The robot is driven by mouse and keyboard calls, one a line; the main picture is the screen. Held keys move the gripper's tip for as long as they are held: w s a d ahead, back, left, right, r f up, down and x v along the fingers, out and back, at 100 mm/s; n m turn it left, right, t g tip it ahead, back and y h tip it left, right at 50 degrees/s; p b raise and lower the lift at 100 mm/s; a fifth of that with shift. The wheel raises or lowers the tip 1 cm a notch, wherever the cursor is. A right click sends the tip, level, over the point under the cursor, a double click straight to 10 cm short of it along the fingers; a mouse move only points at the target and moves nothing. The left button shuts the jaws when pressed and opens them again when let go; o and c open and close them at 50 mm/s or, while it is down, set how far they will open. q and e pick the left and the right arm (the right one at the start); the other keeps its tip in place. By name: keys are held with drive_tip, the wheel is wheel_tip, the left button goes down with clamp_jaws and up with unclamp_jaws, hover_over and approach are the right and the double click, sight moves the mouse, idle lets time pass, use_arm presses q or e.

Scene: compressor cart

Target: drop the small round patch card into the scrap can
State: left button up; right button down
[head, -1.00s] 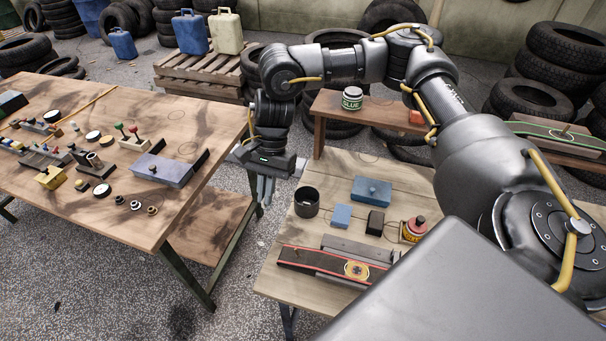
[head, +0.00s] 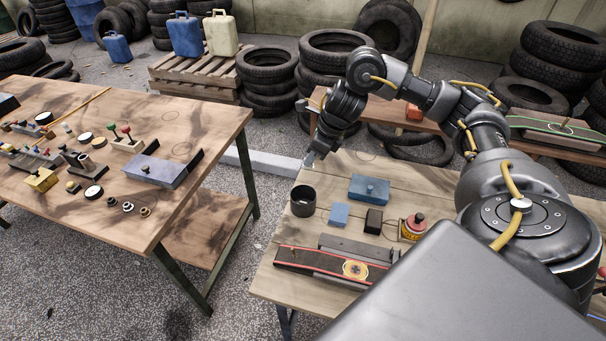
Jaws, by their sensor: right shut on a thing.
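My right gripper (head: 309,160) is shut, above the back left corner of the small wooden table, behind and above the scrap can. The small round patch card in its fingers is too small and too covered to make out clearly. The scrap can (head: 304,203) is a dark, open-topped round can standing upright at that table's left edge. The fingertips are apart from its rim. My left gripper is not in view.
On the small table (head: 275,274) are a blue box (head: 369,189), a blue block (head: 339,214), a black block (head: 373,221), a red-topped tin (head: 413,228) and a dark strip with a yellow patch (head: 355,269). The left workbench (head: 130,222) holds several small parts.

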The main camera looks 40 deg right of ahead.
wheel_tip(320, 180, down, 6)
drive_tip(key=b, duration=0.4)
drive_tip(key=shift+r+b, duration=0.25)
drive_tip(key=shift+b, duration=0.15)
drive_tip(key=c, duration=1.5)
unclamp_jaws()
drive_tip(key=p, duration=0.3)
approach(313, 167)
drive_tip(key=shift+w+f, duration=0.2)
drive_tip(key=shift+f, duration=0.25)
